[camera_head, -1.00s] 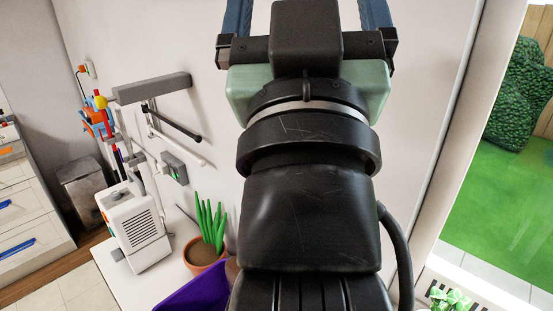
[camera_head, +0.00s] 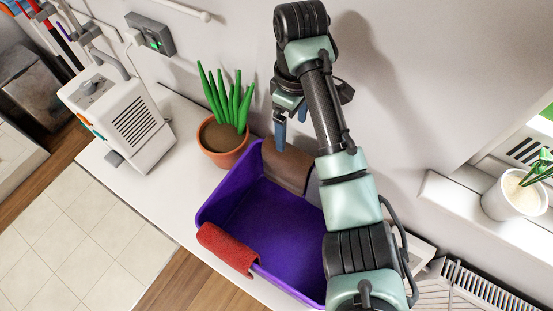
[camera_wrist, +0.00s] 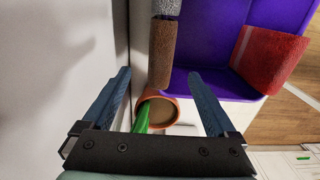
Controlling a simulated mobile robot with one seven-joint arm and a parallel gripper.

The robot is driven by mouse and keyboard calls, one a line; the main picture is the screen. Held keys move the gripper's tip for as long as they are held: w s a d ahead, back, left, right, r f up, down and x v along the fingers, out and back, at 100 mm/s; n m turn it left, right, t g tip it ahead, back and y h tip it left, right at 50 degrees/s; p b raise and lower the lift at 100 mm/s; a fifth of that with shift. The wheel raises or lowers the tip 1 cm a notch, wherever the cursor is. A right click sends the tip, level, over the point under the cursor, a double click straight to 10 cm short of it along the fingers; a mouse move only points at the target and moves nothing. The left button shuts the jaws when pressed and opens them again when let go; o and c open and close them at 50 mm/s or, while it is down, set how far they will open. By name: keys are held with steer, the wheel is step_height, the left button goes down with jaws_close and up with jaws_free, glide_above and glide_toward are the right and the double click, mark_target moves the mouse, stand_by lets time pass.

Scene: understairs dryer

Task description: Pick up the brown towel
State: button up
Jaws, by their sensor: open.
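The brown towel (camera_head: 286,167) hangs over the wall-side rim of a purple bin (camera_head: 205,212), near its back corner. In the wrist view the brown towel (camera_wrist: 161,55) lies ahead between the two fingers, toward the top. My gripper (camera_head: 290,130) is open and empty, with its blue fingers above the brown towel and near the wall. In the wrist view my gripper (camera_wrist: 160,74) has its fingers spread wide. Whether a finger touches the towel I cannot tell.
A grey towel (camera_wrist: 167,8) hangs beside the brown one. A red towel (camera_head: 228,248) hangs on the bin's opposite rim. A potted plant (camera_head: 222,150) stands close to the bin's corner. A white appliance (camera_head: 125,120) stands at left. The wall (camera_head: 420,80) is close behind my gripper.

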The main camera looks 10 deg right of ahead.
mark_target(290, 149)
step_height(290, 149, down, 7)
steer(key=b, duration=0.4)
steer(key=shift+r, duration=0.1)
steer(key=shift+a+f+p, duration=0.2)
steer(key=shift+f+p, duration=0.25)
steer(key=shift+f, duration=2.15)
jaws_close()
